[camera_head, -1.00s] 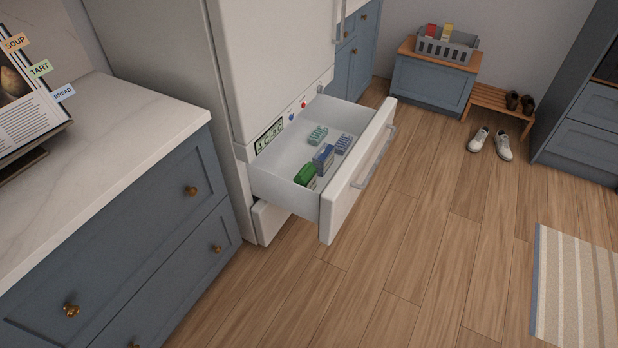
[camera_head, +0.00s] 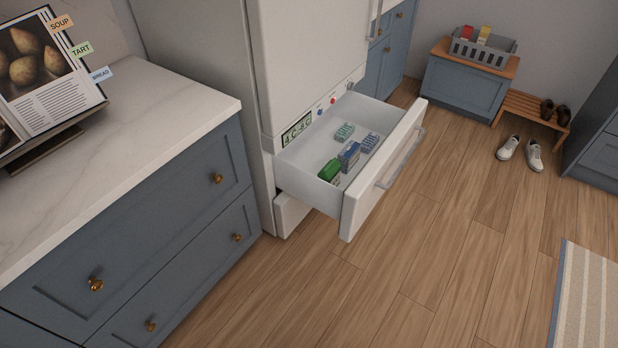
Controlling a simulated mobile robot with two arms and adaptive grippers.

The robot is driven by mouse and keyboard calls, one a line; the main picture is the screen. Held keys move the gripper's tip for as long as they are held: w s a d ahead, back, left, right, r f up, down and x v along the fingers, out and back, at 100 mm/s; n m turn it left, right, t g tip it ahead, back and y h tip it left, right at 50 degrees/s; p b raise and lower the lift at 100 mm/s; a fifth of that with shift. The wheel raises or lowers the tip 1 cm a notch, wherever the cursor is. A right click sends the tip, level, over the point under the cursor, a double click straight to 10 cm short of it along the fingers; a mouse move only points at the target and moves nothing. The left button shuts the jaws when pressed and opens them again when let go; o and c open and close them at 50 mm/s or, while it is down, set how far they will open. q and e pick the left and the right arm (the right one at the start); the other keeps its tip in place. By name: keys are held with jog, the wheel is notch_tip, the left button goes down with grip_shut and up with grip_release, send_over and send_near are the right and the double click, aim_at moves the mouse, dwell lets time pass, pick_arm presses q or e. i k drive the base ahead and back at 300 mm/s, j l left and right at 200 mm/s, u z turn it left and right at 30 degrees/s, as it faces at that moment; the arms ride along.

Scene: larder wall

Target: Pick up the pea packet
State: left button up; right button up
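A green packet (camera_head: 329,170), which looks like the pea packet, lies in the open white fridge drawer (camera_head: 308,163) at the drawer's near left end. A blue packet (camera_head: 349,156) lies beside it to the right. A pale green ribbed item (camera_head: 344,132) and a pale blue ribbed item (camera_head: 369,142) lie further back in the drawer. Neither of my grippers shows in the head view.
A blue-grey counter with a marble top (camera_head: 150,110) stands at the left, with an open cookbook (camera_head: 45,85) on it. A grey crate (camera_head: 482,48) sits on a low cabinet, and white shoes (camera_head: 521,152) stand on the floor. The wooden floor (camera_head: 430,260) before the drawer is clear.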

aim_at(331, 173)
jog(key=i+l+u, duration=0.1)
jog(key=u, duration=0.3)
jog(key=l+u, duration=0.2)
jog(key=u, duration=0.2)
jog(key=i+l+u, duration=0.1)
jog(key=u, duration=0.3)
jog(key=l+u, duration=0.5)
jog(key=u, duration=0.3)
